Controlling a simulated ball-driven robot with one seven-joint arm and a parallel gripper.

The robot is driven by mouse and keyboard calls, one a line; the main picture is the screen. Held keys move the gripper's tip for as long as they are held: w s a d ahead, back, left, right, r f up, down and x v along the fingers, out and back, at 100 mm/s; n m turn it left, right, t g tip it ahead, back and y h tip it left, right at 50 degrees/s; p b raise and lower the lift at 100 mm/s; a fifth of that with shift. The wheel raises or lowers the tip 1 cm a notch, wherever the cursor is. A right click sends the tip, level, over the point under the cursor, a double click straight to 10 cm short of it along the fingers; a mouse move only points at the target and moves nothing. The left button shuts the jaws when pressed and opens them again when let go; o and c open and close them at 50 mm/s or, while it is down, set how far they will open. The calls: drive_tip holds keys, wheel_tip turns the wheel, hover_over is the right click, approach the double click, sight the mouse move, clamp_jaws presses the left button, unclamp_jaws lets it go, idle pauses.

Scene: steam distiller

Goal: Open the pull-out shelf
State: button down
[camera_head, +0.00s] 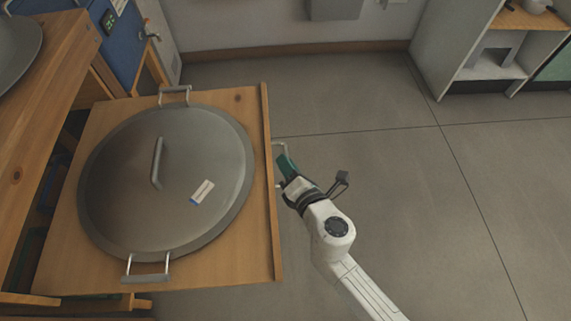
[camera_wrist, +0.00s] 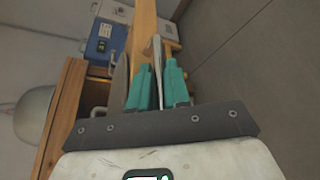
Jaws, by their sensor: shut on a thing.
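The pull-out shelf (camera_head: 218,267) is a wooden board that extends out from under the wooden table on the left. A large round metal lid or pan (camera_head: 110,190) with side handles and a labelled top lies on it. A metal bar handle (camera_head: 279,145) is fixed to the shelf's right front edge. My gripper (camera_head: 284,166) has teal fingers and is at this handle, beside the front edge. In the wrist view, the two teal fingers (camera_wrist: 159,88) are shut on the handle (camera_wrist: 158,60), which stands between them.
The wooden table (camera_head: 40,95) stands at the left with a metal vessel (camera_head: 14,45) on it. A blue box with a display (camera_head: 115,30) is at the back left. White cabinets (camera_head: 455,40) stand at the back right. The grey floor (camera_head: 430,210) to the right is clear.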

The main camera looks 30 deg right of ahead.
drive_tip(key=shift+f, duration=0.1)
drive_tip(key=c, duration=1.4)
unclamp_jaws()
drive_tip(key=shift+c, duration=0.2)
drive_tip(key=b+v, duration=0.1)
drive_tip(key=v, duration=1)
drive_tip(key=shift+w, duration=0.15)
